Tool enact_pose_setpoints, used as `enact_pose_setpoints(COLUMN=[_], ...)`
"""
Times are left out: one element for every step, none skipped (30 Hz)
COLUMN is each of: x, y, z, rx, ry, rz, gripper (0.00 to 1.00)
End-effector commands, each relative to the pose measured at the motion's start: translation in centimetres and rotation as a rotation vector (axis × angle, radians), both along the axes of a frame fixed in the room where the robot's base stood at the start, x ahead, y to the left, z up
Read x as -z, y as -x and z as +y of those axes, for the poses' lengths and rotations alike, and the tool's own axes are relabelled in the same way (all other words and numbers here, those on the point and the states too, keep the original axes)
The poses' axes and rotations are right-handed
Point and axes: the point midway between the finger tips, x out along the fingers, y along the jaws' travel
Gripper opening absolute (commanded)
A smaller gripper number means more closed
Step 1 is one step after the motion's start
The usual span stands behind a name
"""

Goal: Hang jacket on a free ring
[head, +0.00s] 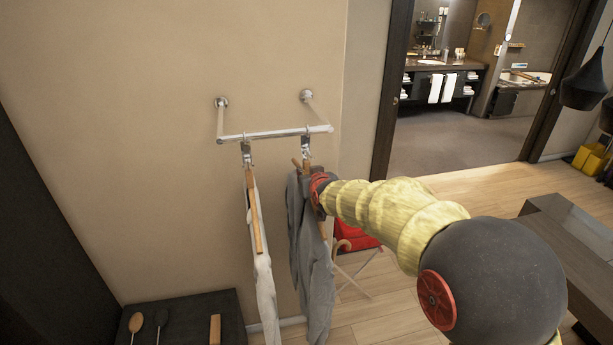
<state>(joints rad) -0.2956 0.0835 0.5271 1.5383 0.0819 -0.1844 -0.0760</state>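A grey jacket (312,262) hangs on a wooden hanger (297,163) below the right ring (306,143) of the wall rail. The hanger's top is close under this ring; I cannot tell whether it is hooked in or only near it. My gripper (317,188) is at the jacket's shoulder beside the hanger. Its fingers are hidden or too small to show whether they are open or shut. A white garment on another wooden hanger (255,215) hangs from the left ring (246,152).
The metal rail (275,135) stands out from the beige wall on two brackets. A dark bench (182,318) with brushes is below left. A red item (355,238) on a folding stand is behind the jacket. A dark table (570,235) is at the right.

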Motion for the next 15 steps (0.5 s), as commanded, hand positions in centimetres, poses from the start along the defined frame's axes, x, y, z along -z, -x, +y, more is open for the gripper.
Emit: enact_pose_setpoints(x=[-0.36,-0.35,-0.33,-0.31,-0.3,-0.26,-0.24,-0.21,-0.18,-0.14,-0.12,-0.1,-0.07,-0.05,-0.01], y=[-0.07,-0.07,-0.07,-0.07,-0.07,-0.07,-0.07,-0.07,-0.07,-0.07,-0.07,-0.07,-0.07,-0.07,-0.07], z=[0.02,0.02,0.02,0.02,0.02,0.02,0.02,0.02,0.02,0.02,0.02,0.02,0.02,0.02,0.02], rx=[0.0,0.0,0.0,0.0,0.0,0.0,0.0,0.0,0.0,0.0,0.0,0.0,0.0,0.0,0.0], ry=[-0.002,-0.002,-0.002,-0.002,-0.002,-0.002,-0.002,-0.002,-0.002,-0.002,-0.002,-0.002,-0.002,-0.002,-0.002], rz=[-0.006,-0.006,-0.006,-0.006,-0.006,-0.006,-0.006,-0.006,-0.006,-0.006,-0.006,-0.006,-0.006,-0.006,-0.006], gripper=[0.0,0.0,0.0,0.0,0.0,0.0,0.0,0.0,0.0,0.0,0.0,0.0,0.0,0.0,0.0])
